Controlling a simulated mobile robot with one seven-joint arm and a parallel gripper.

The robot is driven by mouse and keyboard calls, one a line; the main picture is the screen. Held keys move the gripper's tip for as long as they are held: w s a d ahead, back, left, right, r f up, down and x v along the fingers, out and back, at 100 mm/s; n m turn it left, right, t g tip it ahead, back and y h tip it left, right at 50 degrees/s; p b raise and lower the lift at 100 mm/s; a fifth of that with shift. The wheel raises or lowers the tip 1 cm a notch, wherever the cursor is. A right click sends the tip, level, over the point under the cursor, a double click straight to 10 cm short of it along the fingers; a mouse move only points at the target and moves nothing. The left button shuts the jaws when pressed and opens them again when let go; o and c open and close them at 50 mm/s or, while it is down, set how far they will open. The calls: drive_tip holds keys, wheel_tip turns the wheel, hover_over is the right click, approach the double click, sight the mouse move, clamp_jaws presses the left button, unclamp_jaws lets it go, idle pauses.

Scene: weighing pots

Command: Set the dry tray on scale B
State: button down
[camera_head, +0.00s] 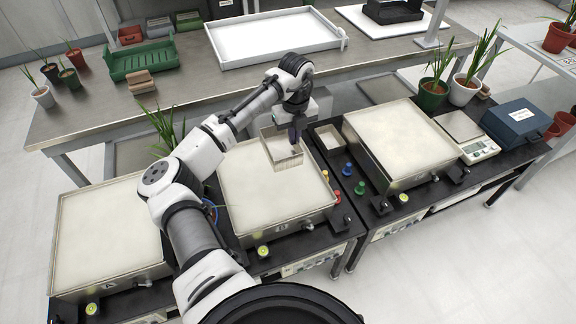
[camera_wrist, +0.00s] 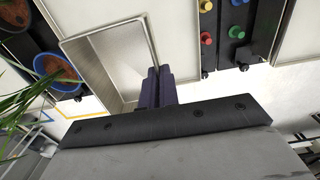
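A small open tray (camera_head: 289,160) with thin metal walls and a pale inside is in my gripper. It is over the upper right part of the middle scale's wide pale pan (camera_head: 262,200); I cannot tell whether it touches the pan. My gripper (camera_head: 294,136) has its dark fingers closed on one wall of the tray. In the wrist view the fingers (camera_wrist: 158,86) pinch that wall, and the tray (camera_wrist: 105,62) extends to their left, looking empty.
Similar large scales stand left (camera_head: 110,235) and right (camera_head: 395,140). A second small tray (camera_head: 328,137) sits between the middle and right scales, near coloured knobs (camera_head: 347,169). A bench with a white tray (camera_head: 270,52) is behind.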

wheel_tip(320, 180, down, 13)
drive_tip(key=shift+f+p, duration=0.2)
drive_tip(key=shift+p, duration=1.05)
drive_tip(key=shift+f, duration=0.15)
drive_tip(key=c, duration=1.8)
unclamp_jaws()
drive_tip(key=shift+o, duration=0.6)
wheel_tip(320, 180, up, 12)
drive_tip(key=b, duration=0.3)
drive_tip(key=shift+r, duration=0.2)
